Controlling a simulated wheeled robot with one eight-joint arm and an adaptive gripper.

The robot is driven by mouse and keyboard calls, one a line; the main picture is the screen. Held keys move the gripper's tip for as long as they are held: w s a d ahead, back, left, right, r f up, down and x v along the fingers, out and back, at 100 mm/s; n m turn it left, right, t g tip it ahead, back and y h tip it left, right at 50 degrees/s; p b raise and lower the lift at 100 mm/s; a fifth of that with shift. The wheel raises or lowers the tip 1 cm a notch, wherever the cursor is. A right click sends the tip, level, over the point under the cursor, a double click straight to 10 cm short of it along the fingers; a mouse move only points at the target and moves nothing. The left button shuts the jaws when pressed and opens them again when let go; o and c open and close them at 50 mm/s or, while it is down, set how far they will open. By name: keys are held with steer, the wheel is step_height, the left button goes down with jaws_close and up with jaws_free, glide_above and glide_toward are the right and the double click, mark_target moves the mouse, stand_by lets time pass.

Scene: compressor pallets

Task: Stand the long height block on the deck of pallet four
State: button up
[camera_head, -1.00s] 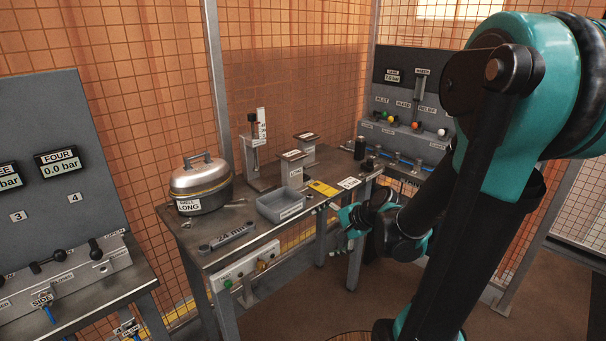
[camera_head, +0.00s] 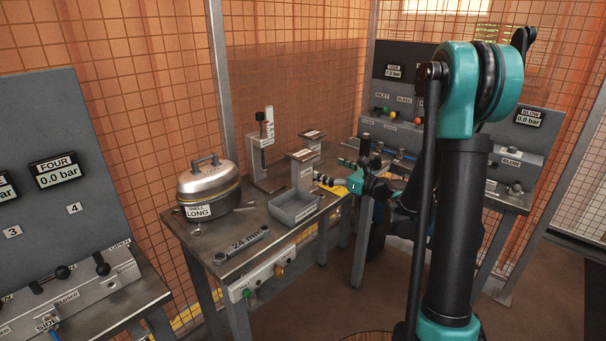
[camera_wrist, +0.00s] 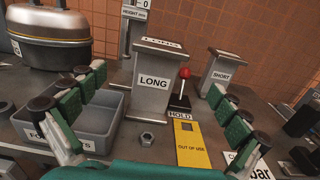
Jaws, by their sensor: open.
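The long height block (camera_wrist: 152,82) is a grey upright block with a flat cap and a LONG label. It stands on the bench in the wrist view, between my two fingers in the picture but beyond them. In the head view the block (camera_head: 302,171) stands behind the grey tray. My gripper (camera_wrist: 150,90) is open and empty, facing the block; in the head view my gripper (camera_head: 331,172) is at the bench's right side. A panel display marked FOUR (camera_head: 57,171) reads 0.0 bar at the left. I cannot make out the deck of pallet four.
The short block (camera_wrist: 222,72) stands right of the long one. A red-knobbed lever (camera_wrist: 183,88) and a yellow OUT OF USE plate (camera_wrist: 191,145) lie close by. A grey tray (camera_head: 294,207), a height gauge (camera_head: 264,145) and a lidded pot (camera_head: 208,186) share the bench.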

mark_target(302, 157)
steer(key=x, duration=1.2)
steer(key=shift+w+a+f, duration=0.1)
steer(key=c, duration=1.9)
